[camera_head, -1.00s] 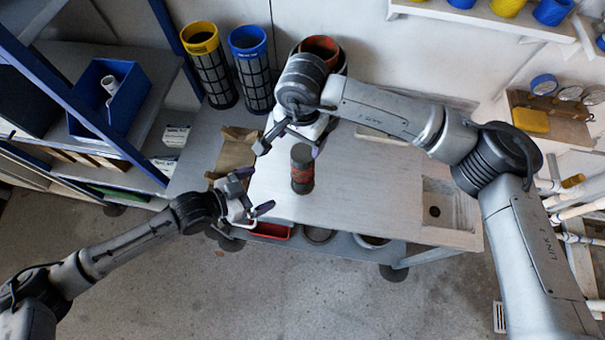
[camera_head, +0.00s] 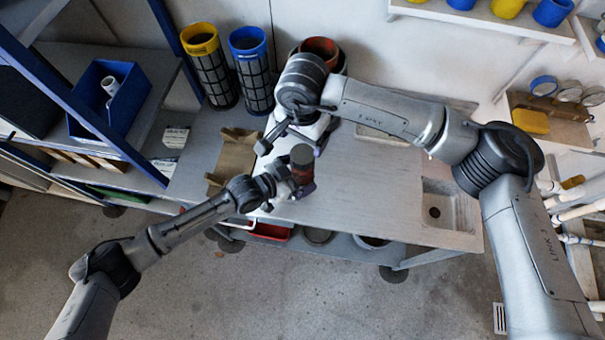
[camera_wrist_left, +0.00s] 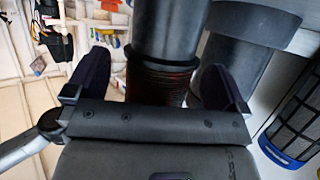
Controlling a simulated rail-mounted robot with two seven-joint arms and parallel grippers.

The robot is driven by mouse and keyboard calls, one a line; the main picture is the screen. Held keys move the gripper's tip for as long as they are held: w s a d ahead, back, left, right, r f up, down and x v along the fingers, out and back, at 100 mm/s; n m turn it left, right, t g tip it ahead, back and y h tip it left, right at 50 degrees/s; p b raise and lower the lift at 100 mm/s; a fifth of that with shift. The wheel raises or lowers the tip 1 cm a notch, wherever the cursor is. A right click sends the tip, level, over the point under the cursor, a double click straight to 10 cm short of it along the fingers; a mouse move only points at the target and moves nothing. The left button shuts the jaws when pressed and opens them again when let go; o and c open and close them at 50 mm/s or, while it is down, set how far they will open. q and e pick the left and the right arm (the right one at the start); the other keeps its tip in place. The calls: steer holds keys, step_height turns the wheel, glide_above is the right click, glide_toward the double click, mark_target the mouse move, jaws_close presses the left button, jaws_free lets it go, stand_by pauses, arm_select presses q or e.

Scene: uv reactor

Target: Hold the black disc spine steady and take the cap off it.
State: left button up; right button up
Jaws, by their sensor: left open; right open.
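The disc spine (camera_head: 302,174) stands upright on the bench, its dark cap (camera_head: 302,154) on top and its reddish ridged body below. In the left wrist view the grey cap (camera_wrist_left: 168,30) and the ridged body (camera_wrist_left: 158,84) lie between my two dark fingers. My left gripper (camera_head: 299,181) is open around the spine's body, with visible gaps on both sides in the wrist view. My right gripper (camera_head: 293,141) is open and empty, just behind the spine and cap. Part of the spine's lower body is hidden by my left gripper.
A brown open box (camera_head: 232,160) sits left of the spine. Yellow-rimmed (camera_head: 206,65) and blue-rimmed (camera_head: 250,68) mesh cylinders stand against the wall. A basin (camera_head: 447,208) is at the bench's right end. The bench top (camera_head: 375,185) right of the spine is clear.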

arm_select(q)
steer(key=shift+w+d+f, duration=0.15)
steer(key=shift+d, duration=0.05)
